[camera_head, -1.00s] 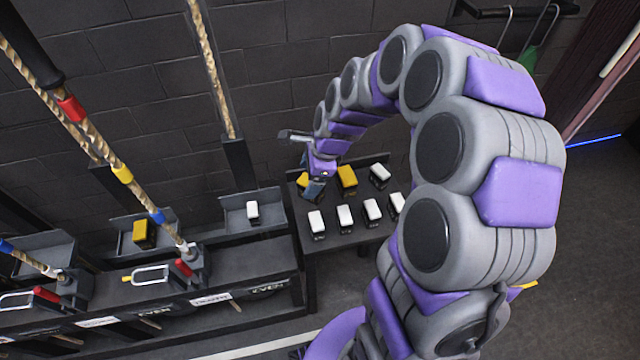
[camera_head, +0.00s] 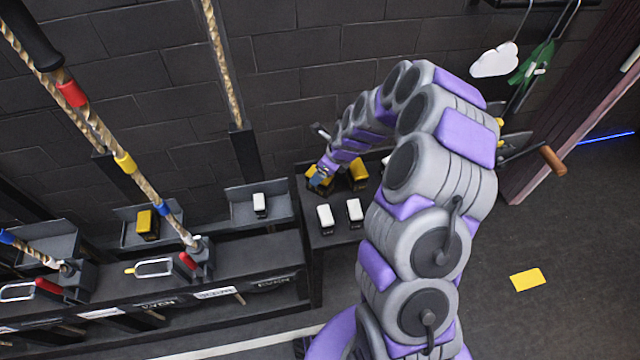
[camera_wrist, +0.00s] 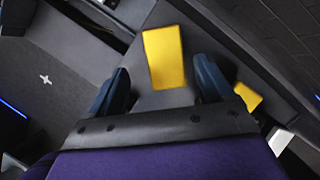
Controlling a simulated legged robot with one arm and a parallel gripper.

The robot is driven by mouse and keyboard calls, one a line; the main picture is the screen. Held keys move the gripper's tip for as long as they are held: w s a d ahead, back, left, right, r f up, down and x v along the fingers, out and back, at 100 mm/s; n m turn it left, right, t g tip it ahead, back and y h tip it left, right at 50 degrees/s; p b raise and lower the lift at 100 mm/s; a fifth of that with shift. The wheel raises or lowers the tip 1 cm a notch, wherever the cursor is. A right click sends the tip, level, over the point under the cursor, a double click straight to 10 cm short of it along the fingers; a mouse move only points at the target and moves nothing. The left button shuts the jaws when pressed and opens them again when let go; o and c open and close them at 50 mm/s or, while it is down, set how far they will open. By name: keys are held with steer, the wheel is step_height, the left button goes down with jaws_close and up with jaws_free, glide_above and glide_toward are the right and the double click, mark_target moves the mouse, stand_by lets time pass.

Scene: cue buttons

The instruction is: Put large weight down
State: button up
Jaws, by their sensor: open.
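In the head view, a yellow-topped weight (camera_head: 327,184) stands on the dark table (camera_head: 326,258) by the back wall, partly covered by my gripper (camera_head: 318,178). A second yellow-topped weight (camera_head: 359,174) stands just right of it. In the wrist view my gripper (camera_wrist: 160,84) is open, with one dark blue finger on each side. A yellow block top (camera_wrist: 163,57) lies between and just beyond the fingertips, with gaps to both. Another yellow top (camera_wrist: 247,96) shows right of the right finger. I cannot tell whether any finger touches a weight.
White-topped weights (camera_head: 325,219) stand at the table's front; my arm hides the table's right side. Left of it, trays hold a white-topped weight (camera_head: 259,204) and a yellow-topped weight (camera_head: 147,224). Ropes (camera_head: 130,170) hang at the left.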

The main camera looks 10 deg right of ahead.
steer(key=x, duration=0.2)
steer(key=shift+w+a+f, duration=0.1)
steer(key=shift+f, duration=0.2)
steer(key=shift+d+b+x, duration=0.2)
steer(key=shift+b+x, duration=0.4)
steer(key=shift+x, duration=0.65)
steer(key=shift+d+b+x, duration=0.15)
steer(key=shift+b+x, duration=0.4)
steer(key=shift+x, duration=0.7)
steer(key=shift+w, duration=0.15)
steer(key=shift+c, duration=0.2)
jaws_close()
